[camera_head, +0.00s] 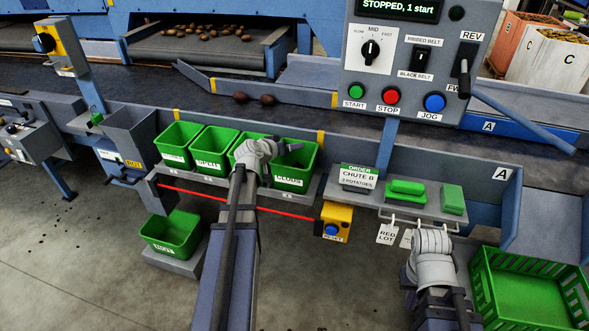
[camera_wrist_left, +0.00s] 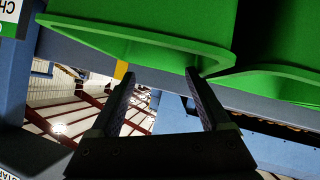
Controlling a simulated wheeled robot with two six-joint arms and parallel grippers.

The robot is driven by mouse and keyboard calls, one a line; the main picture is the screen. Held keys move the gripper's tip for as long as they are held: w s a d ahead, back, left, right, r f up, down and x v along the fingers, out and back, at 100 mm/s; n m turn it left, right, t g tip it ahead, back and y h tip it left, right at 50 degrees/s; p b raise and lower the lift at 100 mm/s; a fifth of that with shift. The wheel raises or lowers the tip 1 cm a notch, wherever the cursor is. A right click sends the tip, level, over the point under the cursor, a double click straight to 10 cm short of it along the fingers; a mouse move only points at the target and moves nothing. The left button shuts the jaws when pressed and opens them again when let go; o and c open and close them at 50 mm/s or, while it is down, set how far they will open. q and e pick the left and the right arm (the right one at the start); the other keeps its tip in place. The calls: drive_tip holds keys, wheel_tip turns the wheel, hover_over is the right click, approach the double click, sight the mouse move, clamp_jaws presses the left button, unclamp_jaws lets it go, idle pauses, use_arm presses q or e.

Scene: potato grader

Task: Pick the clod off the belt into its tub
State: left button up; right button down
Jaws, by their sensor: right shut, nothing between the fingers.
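Two dark brown lumps lie on the dark belt (camera_head: 130,55): one on the left (camera_head: 240,96) and one on the right (camera_head: 267,100). I cannot tell which is the clod. The green clods tub (camera_head: 293,182) is the rightmost in the row of tubs below the belt; its inside is partly hidden. My left gripper (camera_head: 288,147) is at this tub's back rim, mostly hidden by its wrist. In the left wrist view my left gripper (camera_wrist_left: 161,70) has its fingers apart with nothing between them, close to green tub rims. My right gripper (camera_head: 432,243) is shut and empty near the lower shelf.
The control panel (camera_head: 400,70) overhangs the belt at the right and reads stopped. Other green tubs (camera_head: 172,150) stand to the left. A yellow reset box (camera_head: 335,220) ends a red line before the tubs. A green crate (camera_head: 490,300) stands at lower right.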

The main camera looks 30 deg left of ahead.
sight(277, 167)
use_arm(q)
drive_tip(key=shift+o, duration=0.5)
drive_tip(key=p+v, duration=0.3)
drive_tip(key=v, duration=0.5)
drive_tip(key=shift+w+p, duration=0.1)
drive_tip(key=shift+p, duration=0.3)
